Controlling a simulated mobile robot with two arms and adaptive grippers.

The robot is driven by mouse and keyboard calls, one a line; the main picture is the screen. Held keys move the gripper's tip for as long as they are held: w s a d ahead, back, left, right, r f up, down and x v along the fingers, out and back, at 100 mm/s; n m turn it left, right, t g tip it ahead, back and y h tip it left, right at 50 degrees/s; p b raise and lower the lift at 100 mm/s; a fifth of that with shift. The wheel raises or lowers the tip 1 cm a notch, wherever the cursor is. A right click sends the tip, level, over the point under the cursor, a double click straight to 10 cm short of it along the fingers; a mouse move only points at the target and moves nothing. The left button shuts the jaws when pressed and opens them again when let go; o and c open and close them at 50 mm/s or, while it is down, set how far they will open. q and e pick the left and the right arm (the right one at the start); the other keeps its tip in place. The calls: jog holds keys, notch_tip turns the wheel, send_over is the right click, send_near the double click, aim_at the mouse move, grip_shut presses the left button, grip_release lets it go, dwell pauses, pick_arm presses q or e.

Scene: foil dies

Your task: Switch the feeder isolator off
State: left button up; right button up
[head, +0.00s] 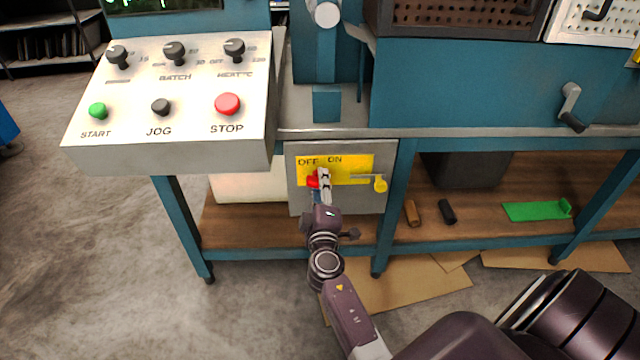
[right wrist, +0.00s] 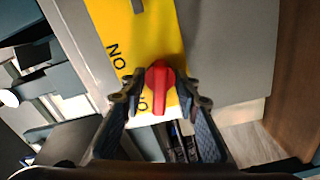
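The feeder isolator is a red handle (head: 313,181) on a yellow plate (head: 350,165) marked OFF and ON, on a grey box (head: 345,205) under the bench. In the head view the handle shows below the OFF label, partly hidden by my right gripper (head: 322,178). In the right wrist view the red handle (right wrist: 160,78) stands between the two fingertips of my right gripper (right wrist: 162,88). The fingers are apart, one on each side of the handle, with narrow gaps visible. The OFF label is partly covered there. My left gripper is not in view.
A yellow tag or padlock (head: 380,184) hangs from a latch right of the plate. The control panel (head: 180,85) with STOP button (head: 227,104) overhangs at upper left. A blue table leg (head: 394,210) stands close on the right. The lower shelf (head: 480,205) holds small items.

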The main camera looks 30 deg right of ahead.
grip_shut()
jog(key=n, duration=0.2)
jog(key=shift+n, duration=1.1)
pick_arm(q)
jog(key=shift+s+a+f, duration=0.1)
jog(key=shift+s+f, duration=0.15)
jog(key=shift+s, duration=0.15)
pick_arm(e)
grip_release()
